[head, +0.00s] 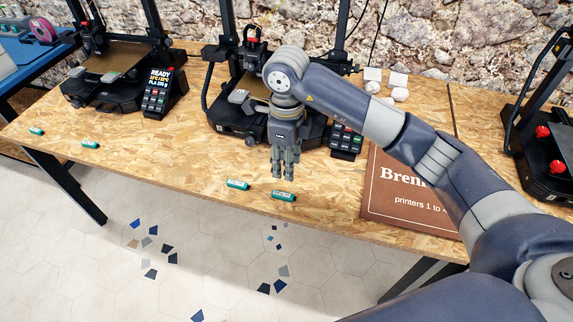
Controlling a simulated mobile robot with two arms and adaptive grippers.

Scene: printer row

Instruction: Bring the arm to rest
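My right arm reaches in from the right across the wooden table (335,190). Its gripper (284,176) points down above the table's front part, in front of the middle printer (228,112). The fingers look close together, but the gap between them is too small to judge. No object shows between them. Two small green cylinders lie just below and in front of the fingertips: one (238,184) to the left and one (284,195) almost under them. My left gripper is not in view.
A left printer (95,90) and a right printer (545,150) stand on the table. A brown sign (390,205) lies at right. Two more green cylinders (90,144) (37,131) lie at left. White blocks (398,80) sit at the back. The front edge between the cylinders is clear.

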